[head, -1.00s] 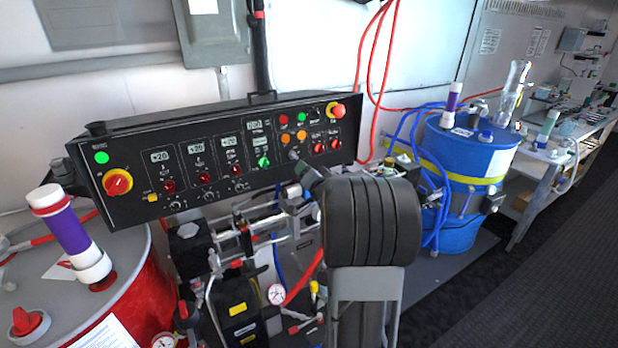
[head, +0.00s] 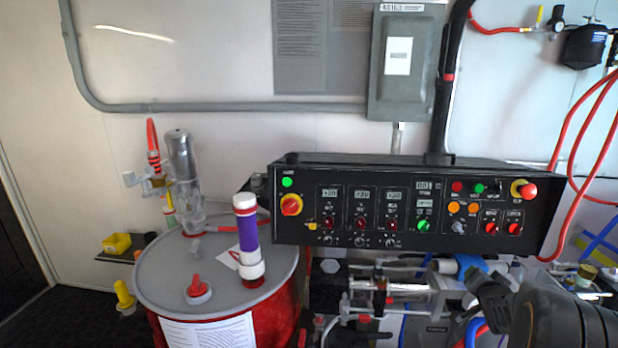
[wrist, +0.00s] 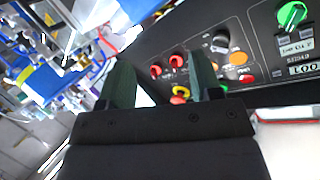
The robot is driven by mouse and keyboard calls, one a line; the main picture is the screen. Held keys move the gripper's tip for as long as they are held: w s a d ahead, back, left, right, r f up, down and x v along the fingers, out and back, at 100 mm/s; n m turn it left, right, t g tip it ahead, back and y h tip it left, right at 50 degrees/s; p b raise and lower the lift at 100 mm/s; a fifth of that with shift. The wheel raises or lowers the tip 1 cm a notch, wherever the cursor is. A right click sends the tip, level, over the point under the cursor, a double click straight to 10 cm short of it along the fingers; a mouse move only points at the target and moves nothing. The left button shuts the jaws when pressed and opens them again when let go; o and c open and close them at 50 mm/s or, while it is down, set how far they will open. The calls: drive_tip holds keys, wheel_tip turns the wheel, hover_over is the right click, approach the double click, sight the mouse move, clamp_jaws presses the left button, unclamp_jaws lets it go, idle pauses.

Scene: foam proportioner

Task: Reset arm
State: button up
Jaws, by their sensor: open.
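In the wrist view my gripper (wrist: 160,85) is open, with its two dark green fingers apart and nothing between them. The control panel (wrist: 260,50) lies beyond the fingers, tilted in that view, with red, orange and green knobs. In the head view the black control panel (head: 400,208) spans the middle, with a green light, a red rotary switch on yellow at its left and a red button at its right. My dark arm shows at the lower right of the head view. My gripper's fingers are hard to make out in that view.
A red drum (head: 215,270) with a grey lid stands left of the panel, carrying a purple-and-white cylinder (head: 248,238) and a clear pump tube (head: 184,180). Pipes and fittings (head: 400,290) crowd below the panel. A grey electrical box (head: 405,65) is on the wall above.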

drive_tip(key=s+a+f+n+g+y, duration=0.4)
drive_tip(key=s+a+g, duration=0.4)
drive_tip(key=s+a, duration=0.4)
drive_tip(key=s+a+r+n+y, duration=0.1)
drive_tip(key=s+a+r+n, duration=0.1)
drive_tip(key=a, duration=0.7)
drive_tip(key=s+a+r+n, duration=0.3)
drive_tip(key=s+a+n, duration=0.1)
drive_tip(key=a, duration=0.5)
drive_tip(key=shift+s+r+n+y, duration=0.15)
drive_tip(key=shift+s+n+y, duration=0.2)
drive_tip(key=shift+s, duration=0.25)
